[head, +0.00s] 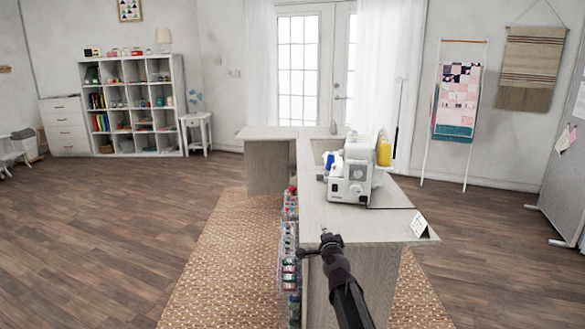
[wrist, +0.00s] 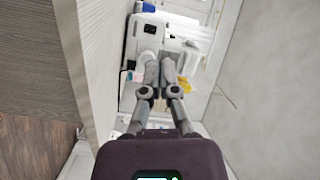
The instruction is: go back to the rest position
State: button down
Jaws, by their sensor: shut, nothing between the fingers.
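My gripper (head: 326,236) is at the near end of the sewing cabinet (head: 352,232), at the left edge of its top in the head view. In the wrist view my gripper (wrist: 158,62) has its fingers together with nothing between them. The fingers point toward the white sewing machine (head: 350,178), which stands on the cabinet top. The machine also shows at the top of the wrist view (wrist: 147,32), partly hidden behind the fingers. I cannot tell the exact gap between fingers and cabinet.
A small white card (head: 419,225) stands at the cabinet's near right corner. A yellow thread cone (head: 384,152) is by the machine. Clear bins (head: 288,262) hang on the cabinet's left side. Wood floor (head: 110,240) to the left is clear. A ladder rack (head: 457,110) stands at the back right.

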jog(key=s+a+f+n+g+y, duration=0.2)
jog(key=s+f+n+g+y, duration=0.1)
jog(key=s+f+n+g, duration=0.8)
jog(key=s+d+f+n+g+h, duration=0.1)
jog(key=s+d+f+g+h, duration=0.2)
jog(key=s, duration=0.7)
jog(key=s+d+f+n+g+h, duration=0.15)
jog(key=s+d+f+g, duration=0.3)
jog(key=s, duration=0.55)
notch_tip(320, 180, up, 26)
jog(key=d+p, duration=0.1)
jog(key=p, duration=2.5)
jog(key=shift+s, duration=0.15)
jog(key=shift+d+t, duration=0.1)
jog(key=shift+t, duration=0.15)
